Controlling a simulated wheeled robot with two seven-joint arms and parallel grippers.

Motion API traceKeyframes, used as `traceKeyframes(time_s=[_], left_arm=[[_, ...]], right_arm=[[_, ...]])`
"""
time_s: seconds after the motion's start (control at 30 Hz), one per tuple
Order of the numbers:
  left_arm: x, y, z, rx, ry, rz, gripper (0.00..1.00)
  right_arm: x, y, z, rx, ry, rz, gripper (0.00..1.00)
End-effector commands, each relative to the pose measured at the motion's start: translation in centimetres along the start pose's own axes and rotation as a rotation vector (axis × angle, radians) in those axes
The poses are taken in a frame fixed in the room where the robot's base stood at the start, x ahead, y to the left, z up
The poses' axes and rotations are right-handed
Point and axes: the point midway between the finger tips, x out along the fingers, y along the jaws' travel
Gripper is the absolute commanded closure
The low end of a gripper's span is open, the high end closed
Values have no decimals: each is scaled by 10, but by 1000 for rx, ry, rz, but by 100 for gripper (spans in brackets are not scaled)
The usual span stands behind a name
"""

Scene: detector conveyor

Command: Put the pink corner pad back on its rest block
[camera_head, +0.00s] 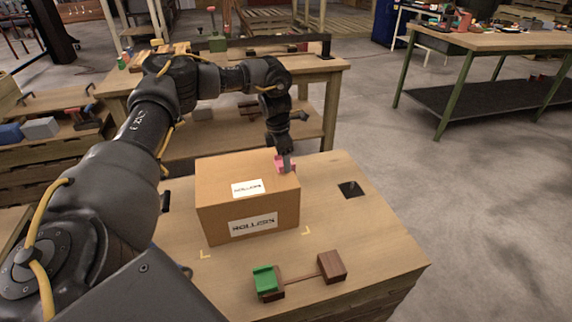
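The pink corner pad (279,165) is at the far right top corner of a brown cardboard box marked ROLLERS (228,190). My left gripper (287,163) points down at the pad, its fingers overlapping the pink. They are too small here to tell whether they are closed on it. A bare brown rest block (332,267) is on the table in front of the box. A thin bar joins it to another brown block (271,295), which carries a green corner pad (265,279). My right gripper is not in view.
The box stands on a wooden table (371,236) with yellow corner marks (306,231). A black square (351,189) lies right of the box. The tabletop right of the box is mostly clear. A cluttered workbench (325,66) stands behind.

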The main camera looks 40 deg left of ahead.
Motion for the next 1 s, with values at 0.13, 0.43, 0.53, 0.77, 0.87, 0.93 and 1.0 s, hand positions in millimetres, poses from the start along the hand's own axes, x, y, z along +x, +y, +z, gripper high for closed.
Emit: traceKeyframes(time_s=[0.13,0.43,0.53,0.77,0.87,0.93,1.0], left_arm=[[0,0,0,0,-1,0,63],[-4,0,1,0,-1,1,63],[-12,0,2,0,-3,1,63],[-47,-12,13,5,-5,0,63],[-66,-27,22,6,-5,0,63],[-83,-39,30,7,-5,3,63],[-95,-53,37,8,-2,2,63]], right_arm=[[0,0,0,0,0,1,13],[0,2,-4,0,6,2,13],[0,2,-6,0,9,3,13],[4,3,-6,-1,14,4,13],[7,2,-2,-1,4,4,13],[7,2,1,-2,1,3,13],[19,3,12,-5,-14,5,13]])
